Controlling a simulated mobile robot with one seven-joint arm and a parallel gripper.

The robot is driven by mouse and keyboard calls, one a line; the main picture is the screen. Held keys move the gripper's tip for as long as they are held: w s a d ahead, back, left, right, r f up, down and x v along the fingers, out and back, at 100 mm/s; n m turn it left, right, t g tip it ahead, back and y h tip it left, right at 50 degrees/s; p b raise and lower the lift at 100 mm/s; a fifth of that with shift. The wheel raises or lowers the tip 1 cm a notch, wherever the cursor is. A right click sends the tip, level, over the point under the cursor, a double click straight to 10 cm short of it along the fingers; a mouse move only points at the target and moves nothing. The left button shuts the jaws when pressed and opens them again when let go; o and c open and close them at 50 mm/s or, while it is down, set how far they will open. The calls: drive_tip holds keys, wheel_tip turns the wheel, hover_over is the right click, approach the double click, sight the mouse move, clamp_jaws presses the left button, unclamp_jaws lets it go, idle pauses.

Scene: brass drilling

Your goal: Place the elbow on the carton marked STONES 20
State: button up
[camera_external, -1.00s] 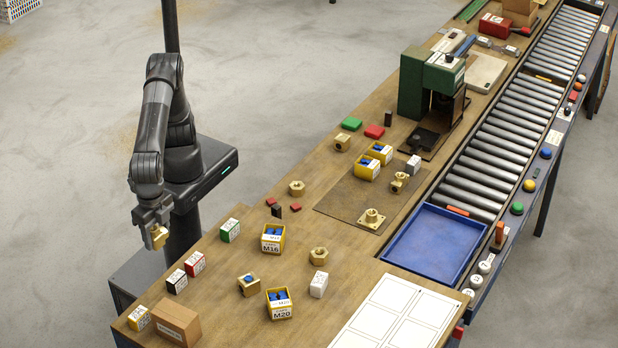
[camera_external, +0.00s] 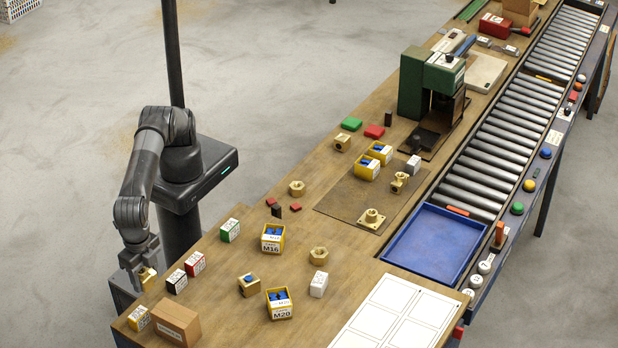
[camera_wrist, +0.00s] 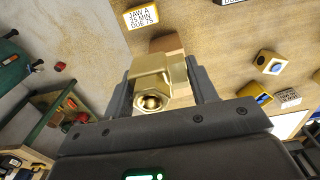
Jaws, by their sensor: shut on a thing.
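A brass elbow (camera_external: 149,278) is between the fingers of my gripper (camera_external: 139,278), held in the air beside the near left end of the bench. In the wrist view the elbow (camera_wrist: 152,88) shows its hex end and round opening, with a finger on each side. A brown carton (camera_external: 178,321) sits at the bench's near left corner. It has a white label on its near side, too small to read. In the wrist view a brown surface (camera_wrist: 166,43) shows just beyond the elbow; it seems to be the carton, partly hidden.
A yellow box (camera_external: 139,318) stands beside the carton. Black (camera_external: 177,282), red (camera_external: 195,263) and green (camera_external: 230,230) label blocks line the bench's left edge. Yellow bins and brass fittings lie farther right. Bare bench shows right of the carton.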

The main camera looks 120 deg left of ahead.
hover_over(165, 307)
wheel_tip(165, 307, down, 2)
drive_tip(key=shift+f, duration=2.2)
drive_tip(key=shift+f, duration=0.15)
drive_tip(key=o, duration=1.4)
